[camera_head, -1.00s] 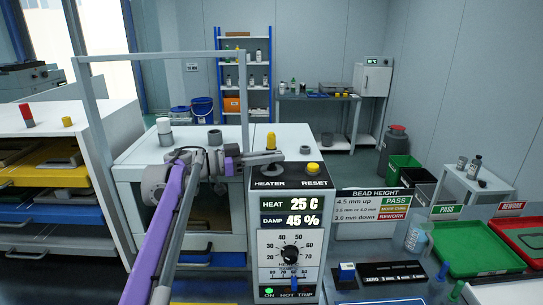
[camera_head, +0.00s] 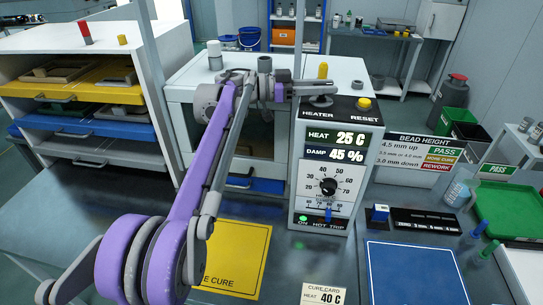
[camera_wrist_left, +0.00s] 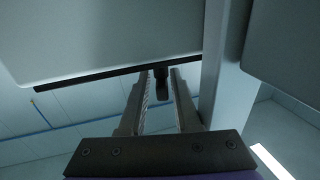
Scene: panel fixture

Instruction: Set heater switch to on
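The heater switch (camera_head: 322,71) is a yellow-tipped lever standing on top of the grey control box (camera_head: 345,148), above the HEATER label. My left gripper (camera_head: 328,87) is at the lever, its fingers level with the part below the yellow tip. Whether the fingers touch it I cannot tell. In the left wrist view the two fingers (camera_wrist_left: 160,95) stand apart, with a small dark piece between their tips; I cannot tell if it is the lever. The box reads HEAT 25 C and DAMP 45 %, and a green light glows by ON. My right gripper is not in view.
A yellow RESET button (camera_head: 364,104) stands right of the switch. A dial (camera_head: 328,186) is on the box front. A white cabinet (camera_head: 345,68) is behind. A yellow mat (camera_head: 235,255), a blue mat (camera_head: 415,275) and a cure card (camera_head: 323,295) lie in front.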

